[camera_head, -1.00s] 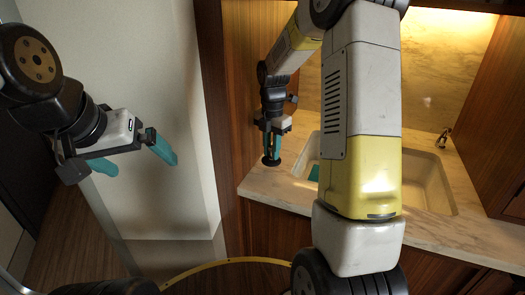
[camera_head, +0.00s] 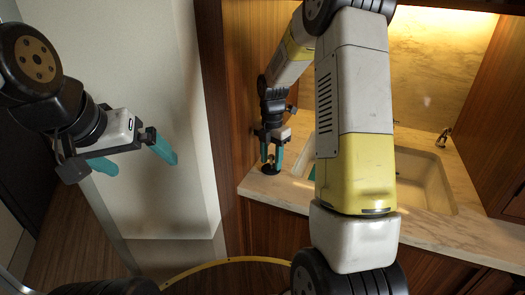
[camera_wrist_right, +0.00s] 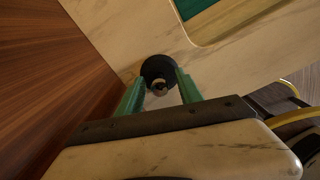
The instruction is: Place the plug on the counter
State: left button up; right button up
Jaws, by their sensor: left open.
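The plug (camera_head: 271,169) is a dark round disc with a small brassy knob, lying flat on the counter (camera_head: 258,187) near its left front corner. In the right wrist view the plug (camera_wrist_right: 157,68) lies at the fingertips, its knob between them with gaps on both sides. My right gripper (camera_head: 272,160) is open and points down right over the plug. It also shows in the right wrist view (camera_wrist_right: 160,84). My left gripper (camera_head: 133,160) is open and empty, well left of the counter in front of the pale wall.
The sink (camera_head: 425,180) is set in the counter right of the plug, partly hidden by my right arm. A tap (camera_head: 443,137) stands at its back right. A wooden panel (camera_wrist_right: 50,80) borders the counter's left side. Marble counter is free around the plug.

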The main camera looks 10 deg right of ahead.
aim_at(271, 156)
jog(key=shift+r, duration=0.15)
notch_tip(271, 156, up, 12)
jog(key=s+r+m+t, duration=0.2)
jog(key=s+r+m, duration=0.4)
jog(key=s+m, duration=0.1)
jog(key=s+a+r+m+t+y, duration=0.1)
jog(key=s+m+t, duration=0.1)
jog(key=s+m, duration=0.7)
jog(key=s+a+r+m+t+y, duration=0.1)
jog(key=s+m+t, duration=0.1)
jog(key=s+m, duration=0.6)
jog(key=shift+s+a+r+m, duration=0.25)
jog(key=shift+s+m, duration=0.1)
jog(key=shift+m, duration=0.15)
